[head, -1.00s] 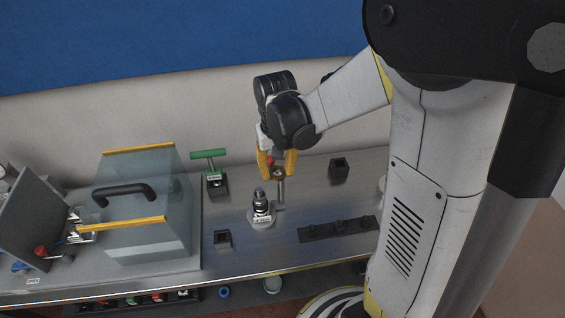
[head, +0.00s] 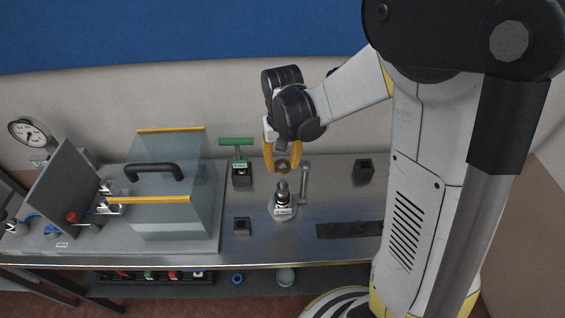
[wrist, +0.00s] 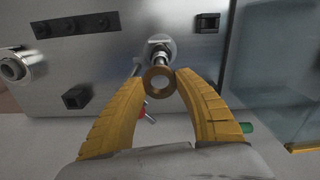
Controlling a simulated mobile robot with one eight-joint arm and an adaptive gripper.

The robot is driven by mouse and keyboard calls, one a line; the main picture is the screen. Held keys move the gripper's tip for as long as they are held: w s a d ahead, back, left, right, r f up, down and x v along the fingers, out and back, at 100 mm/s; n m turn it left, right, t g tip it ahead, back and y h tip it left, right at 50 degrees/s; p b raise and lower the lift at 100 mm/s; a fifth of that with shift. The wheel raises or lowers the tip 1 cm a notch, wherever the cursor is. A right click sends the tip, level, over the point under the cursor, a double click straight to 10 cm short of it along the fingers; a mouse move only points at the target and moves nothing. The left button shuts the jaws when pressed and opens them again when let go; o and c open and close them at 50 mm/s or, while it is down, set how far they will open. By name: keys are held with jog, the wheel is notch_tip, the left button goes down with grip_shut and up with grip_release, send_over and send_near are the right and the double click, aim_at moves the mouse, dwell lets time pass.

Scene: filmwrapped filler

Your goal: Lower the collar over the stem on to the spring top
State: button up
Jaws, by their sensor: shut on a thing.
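A bronze ring collar (head: 283,166) is held between the tips of my gripper's yellow fingers (wrist: 160,75). The collar (wrist: 148,83) shows its open hole in the wrist view. The stem and spring assembly (head: 282,198) stands upright on a round pale base with a white label. In the head view the collar is above the stem top, with a small gap. In the wrist view the assembly (wrist: 160,52) shows just beyond the collar's rim, partly hidden by it. The spring coils are too small to make out clearly.
A metal post (head: 305,183) stands close right of the assembly. Black square holders (head: 242,225) (head: 364,169) and a black strip (head: 345,230) lie around it. A green T-handle (head: 237,141) stands behind left. A clear guard box (head: 170,215) is at left.

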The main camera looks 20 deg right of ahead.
aim_at(282, 181)
jog(key=shift+f+b, duration=1.75)
jog(key=shift+f, duration=0.5)
jog(key=shift+f+b, duration=1.65)
jog(key=shift+b, duration=0.15)
jog(key=o, duration=1.3)
jog(key=shift+c, duration=0.2)
notch_tip(282, 181, up, 12)
